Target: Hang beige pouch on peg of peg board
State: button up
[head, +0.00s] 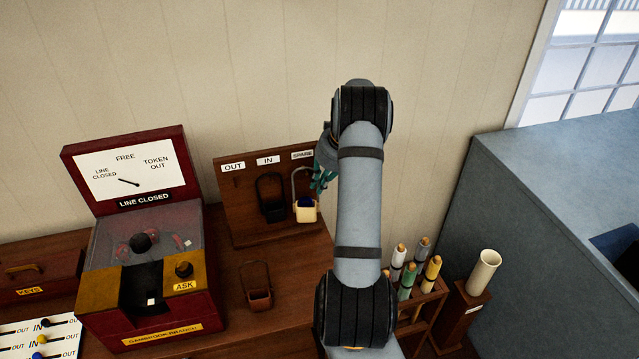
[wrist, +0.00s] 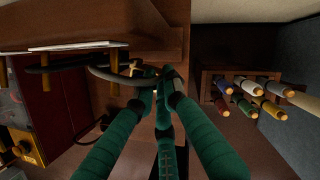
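The beige pouch (head: 306,211), with a dark blue inside and a thin hoop handle, is upright in front of the right part of the peg board (head: 236,192), below the SPARE label. My gripper (head: 322,178) is at the right side of its hoop. In the wrist view, the green fingers of my gripper (wrist: 160,88) come together on the end of a thin hoop (wrist: 113,75). The pouch body is not clear there. Whether the hoop is around the SPARE peg cannot be told, as the fingers partly cover that spot.
A black pouch (head: 272,208) hangs under the IN label. A brown pouch (head: 259,298) with a hoop stands on the desk. The red token instrument (head: 150,250) is to the left. A rack of coloured flags (head: 412,285) and a pale tube (head: 484,271) stand to the right.

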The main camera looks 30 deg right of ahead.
jog(key=o, duration=0.5)
jog(key=v, duration=1.2)
jog(key=shift+f, duration=0.1)
jog(key=x, duration=0.3)
jog(key=s+x, duration=0.1)
jog(key=x, duration=0.6)
jog(key=shift+s+a+f, duration=0.15)
jog(key=shift+a+f, duration=0.1)
jog(key=shift+a, duration=0.05)
